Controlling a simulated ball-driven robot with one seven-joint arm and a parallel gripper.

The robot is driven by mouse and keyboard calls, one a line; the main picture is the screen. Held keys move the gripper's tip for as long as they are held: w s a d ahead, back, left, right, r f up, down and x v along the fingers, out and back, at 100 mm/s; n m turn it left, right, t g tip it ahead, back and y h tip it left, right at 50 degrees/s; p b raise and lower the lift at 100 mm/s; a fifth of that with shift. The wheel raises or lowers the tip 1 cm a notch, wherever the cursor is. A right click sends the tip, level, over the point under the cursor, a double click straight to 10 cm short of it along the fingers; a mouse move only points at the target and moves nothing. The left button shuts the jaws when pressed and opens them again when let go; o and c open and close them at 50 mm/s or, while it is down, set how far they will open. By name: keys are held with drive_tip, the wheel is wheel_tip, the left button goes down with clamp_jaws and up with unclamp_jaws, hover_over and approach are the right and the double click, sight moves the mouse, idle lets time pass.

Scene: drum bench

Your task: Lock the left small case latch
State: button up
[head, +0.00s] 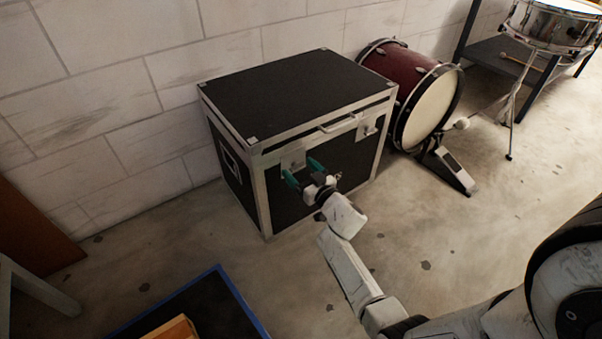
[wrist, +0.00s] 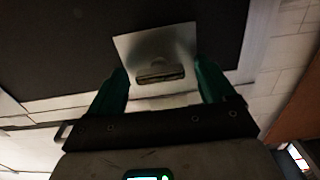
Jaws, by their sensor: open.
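The black case (head: 325,175) with metal edges stands on the floor against the wall, its lid (head: 295,90) down. Its left latch (head: 292,159) is a pale metal plate at the front left, partly behind my fingers. In the wrist view the latch plate (wrist: 150,45) has a small dark-edged metal piece (wrist: 161,74) on it, between my fingertips. My gripper (head: 302,169) is open at the case front, its green fingers on either side of that piece. It also shows in the wrist view (wrist: 162,67). Contact and whether the latch is locked cannot be told.
A right latch (head: 370,128) and a handle (head: 341,122) are on the case front. A red bass drum (head: 400,75) with a pedal (head: 450,168) stands close on the right. A blue-edged dark mat or tray (head: 232,300) lies front left.

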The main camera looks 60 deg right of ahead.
drive_tip(key=c, duration=1.1)
drive_tip(key=shift+o, duration=0.2)
drive_tip(key=shift+n, duration=0.3)
drive_tip(key=shift+n+b, duration=1.65)
drive_tip(key=shift+n, duration=7.35)
